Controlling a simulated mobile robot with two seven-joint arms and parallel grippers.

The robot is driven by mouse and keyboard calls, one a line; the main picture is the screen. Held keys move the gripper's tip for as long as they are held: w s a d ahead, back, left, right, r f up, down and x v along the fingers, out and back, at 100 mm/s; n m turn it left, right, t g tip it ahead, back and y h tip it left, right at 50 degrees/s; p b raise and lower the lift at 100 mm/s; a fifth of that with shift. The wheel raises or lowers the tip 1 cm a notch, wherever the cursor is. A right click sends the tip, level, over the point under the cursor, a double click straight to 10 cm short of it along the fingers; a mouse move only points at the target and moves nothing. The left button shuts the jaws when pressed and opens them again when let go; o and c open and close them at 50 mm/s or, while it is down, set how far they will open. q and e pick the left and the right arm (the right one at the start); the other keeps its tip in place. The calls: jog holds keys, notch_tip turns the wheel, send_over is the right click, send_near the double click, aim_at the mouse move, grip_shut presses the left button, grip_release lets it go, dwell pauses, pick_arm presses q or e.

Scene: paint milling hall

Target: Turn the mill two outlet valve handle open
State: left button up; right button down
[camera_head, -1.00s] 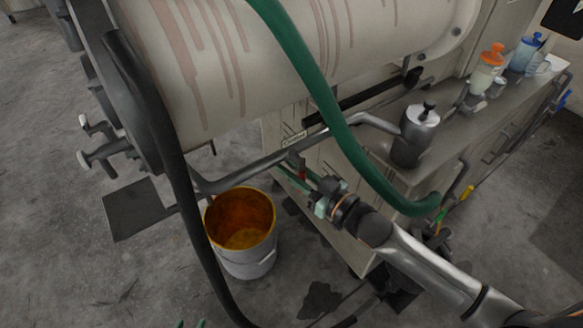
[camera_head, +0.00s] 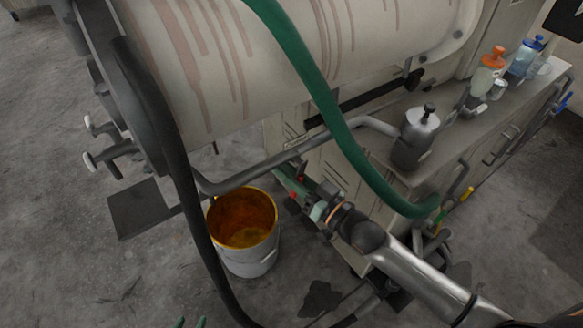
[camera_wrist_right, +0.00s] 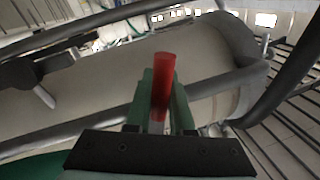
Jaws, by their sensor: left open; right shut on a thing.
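The red valve handle (camera_wrist_right: 162,82) stands between the green fingers of my right gripper (camera_wrist_right: 162,105) in the right wrist view, and the gripper is shut on it. In the head view my right gripper (camera_head: 292,182) is below the grey outlet pipe (camera_head: 250,174), and only small red bits of the handle (camera_head: 300,179) show beside its fingers. The valve body is mostly hidden, so I cannot tell the handle's exact angle. My left gripper (camera_head: 190,322) shows only as green fingertips at the bottom edge, open and away from the valve.
A white bucket (camera_head: 250,262) with an orange-brown inside stands under the pipe. The large streaked mill drum (camera_head: 230,80) is above. A green hose (camera_head: 325,105) and a black hose (camera_head: 178,180) cross the view. A bench (camera_head: 470,130) with bottles is at the right.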

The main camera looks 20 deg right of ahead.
jog(key=shift+s+a+r+m+t+h+p, duration=0.15)
jog(key=shift+a+r+m+t+h+p, duration=0.45)
jog(key=shift+m, duration=2.15)
jog(key=shift+s+a+r+m+t+h+p, duration=0.1)
jog(key=shift+r+m+t+h+p, duration=0.5)
jog(key=shift+m, duration=2.1)
jog(key=shift+s+a+r+m+t+h+p, duration=0.25)
jog(key=shift+r+m, duration=0.75)
jog(key=shift+m, duration=1.75)
jog(key=shift+w+a, duration=0.1)
jog(key=c, duration=0.8)
grip_release()
jog(key=shift+b+v, duration=1)
jog(key=shift+v, duration=5.25)
